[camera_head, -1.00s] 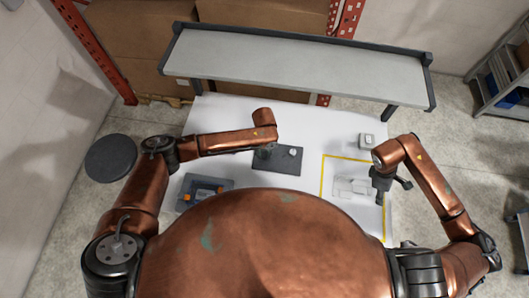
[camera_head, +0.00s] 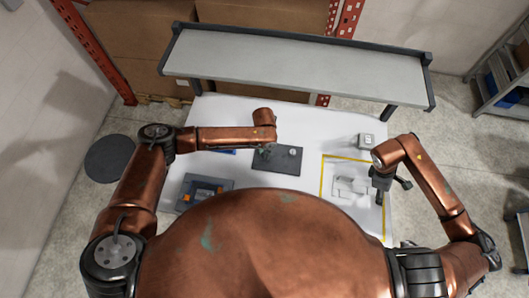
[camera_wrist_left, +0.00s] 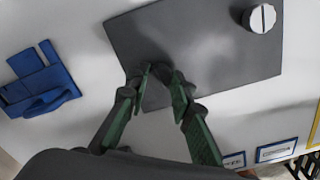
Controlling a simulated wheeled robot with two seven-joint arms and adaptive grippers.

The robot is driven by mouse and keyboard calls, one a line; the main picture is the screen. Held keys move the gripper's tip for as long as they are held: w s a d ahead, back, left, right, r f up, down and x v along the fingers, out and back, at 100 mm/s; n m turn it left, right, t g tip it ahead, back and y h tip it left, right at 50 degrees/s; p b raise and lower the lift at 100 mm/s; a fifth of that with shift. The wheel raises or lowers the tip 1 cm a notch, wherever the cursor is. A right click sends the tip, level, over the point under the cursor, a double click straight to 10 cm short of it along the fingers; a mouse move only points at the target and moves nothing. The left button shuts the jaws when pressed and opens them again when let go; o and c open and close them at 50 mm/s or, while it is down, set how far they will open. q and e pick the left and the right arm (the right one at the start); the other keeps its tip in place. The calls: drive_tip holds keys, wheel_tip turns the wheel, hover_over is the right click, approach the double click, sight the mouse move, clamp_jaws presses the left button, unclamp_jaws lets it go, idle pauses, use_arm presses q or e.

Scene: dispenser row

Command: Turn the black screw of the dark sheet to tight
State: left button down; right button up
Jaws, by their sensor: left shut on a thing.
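The dark sheet (camera_head: 280,168) lies flat on the white table, and fills the upper middle of the left wrist view (camera_wrist_left: 215,65). My left gripper (camera_wrist_left: 160,72) points down at the sheet, its green-sided fingers shut around a small dark thing, which I take for the black screw (camera_wrist_left: 166,74); the fingers hide most of it. In the head view my left gripper (camera_head: 262,152) is mostly under my own wrist. A silver slotted screw (camera_wrist_left: 262,18) stands apart on the sheet. My right gripper (camera_head: 380,190) hangs over the table's right side, its fingers too small to judge.
A blue object (camera_wrist_left: 40,82) lies left of the sheet. A grey tray (camera_head: 182,205) with orange pieces stands at front left. A yellow outline (camera_head: 322,175) encloses a pale object at right, with a small white box (camera_head: 366,141) behind. A raised shelf (camera_head: 300,68) spans the back.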

use_arm(q)
drive_tip(key=shift+w+d+r+m, duration=0.1)
drive_tip(key=shift+w+r+m, duration=0.15)
drive_tip(key=shift+m, duration=0.35)
drive_tip(key=c, duration=2.1)
unclamp_jaws()
drive_tip(key=o, duration=0.4)
drive_tip(key=shift+s+f, duration=0.15)
drive_tip(key=shift+s, duration=0.05)
wheel_tip(320, 180, up, 12)
